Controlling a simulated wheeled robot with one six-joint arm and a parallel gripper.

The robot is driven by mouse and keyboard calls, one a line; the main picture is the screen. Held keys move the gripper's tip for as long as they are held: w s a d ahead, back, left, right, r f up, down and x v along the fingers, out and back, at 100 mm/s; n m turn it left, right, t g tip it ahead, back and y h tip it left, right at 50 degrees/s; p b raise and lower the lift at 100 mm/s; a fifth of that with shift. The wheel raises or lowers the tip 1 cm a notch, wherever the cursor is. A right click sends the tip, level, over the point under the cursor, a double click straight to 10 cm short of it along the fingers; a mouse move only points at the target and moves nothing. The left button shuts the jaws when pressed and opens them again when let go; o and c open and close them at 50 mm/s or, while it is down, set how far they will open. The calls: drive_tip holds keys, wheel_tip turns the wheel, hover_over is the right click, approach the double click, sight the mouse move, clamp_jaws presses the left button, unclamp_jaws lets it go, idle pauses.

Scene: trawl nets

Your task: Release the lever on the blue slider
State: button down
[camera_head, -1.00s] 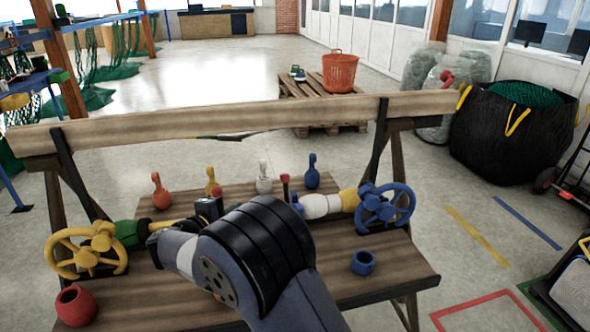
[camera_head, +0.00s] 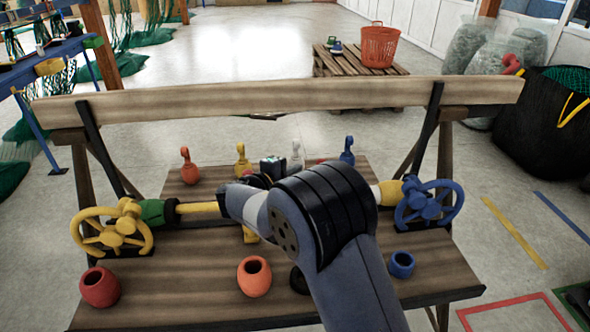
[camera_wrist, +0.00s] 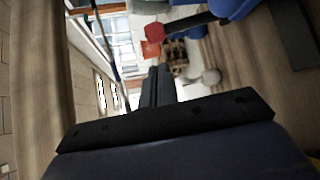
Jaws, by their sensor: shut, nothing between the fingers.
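In the wrist view, the blue slider (camera_wrist: 234,9) shows partly at the top right. Its dark lever (camera_wrist: 192,22) ends in a red knob (camera_wrist: 155,32). My gripper (camera_wrist: 159,70) is shut and empty, its dark fingertips just below the knob in the picture; I cannot tell whether they touch. In the head view, my arm hides the slider and most of the lever. A blue handwheel (camera_head: 428,203) stands at the right end of that rod, beside a yellow section (camera_head: 389,193).
A yellow handwheel (camera_head: 112,228) with a green part stands on the left of the wooden bench (camera_head: 190,288). A red pot (camera_head: 99,287), an orange pot (camera_head: 254,277) and a blue pot (camera_head: 401,264) stand in front. Hooked weights line the back, below a wooden beam (camera_head: 290,96).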

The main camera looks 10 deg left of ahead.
drive_tip(key=x, duration=0.7)
drive_tip(key=shift+w+p, duration=0.15)
drive_tip(key=shift+p, duration=0.15)
drive_tip(key=shift+d+f+b, duration=0.1)
drive_tip(key=shift+f+b, duration=0.1)
drive_tip(key=shift+b, duration=0.85)
drive_tip(key=s+b, duration=0.1)
drive_tip(key=b, duration=0.2)
drive_tip(key=s+m+t+b, duration=0.1)
drive_tip(key=b, duration=0.3)
drive_tip(key=s+d+r+t+h+b, duration=0.1)
drive_tip(key=s+b, duration=0.1)
drive_tip(key=b, duration=0.2)
drive_tip(key=shift+r+m, duration=0.1)
drive_tip(key=shift+m, duration=0.3)
drive_tip(key=v, duration=0.7)
drive_tip(key=shift+s, duration=0.15)
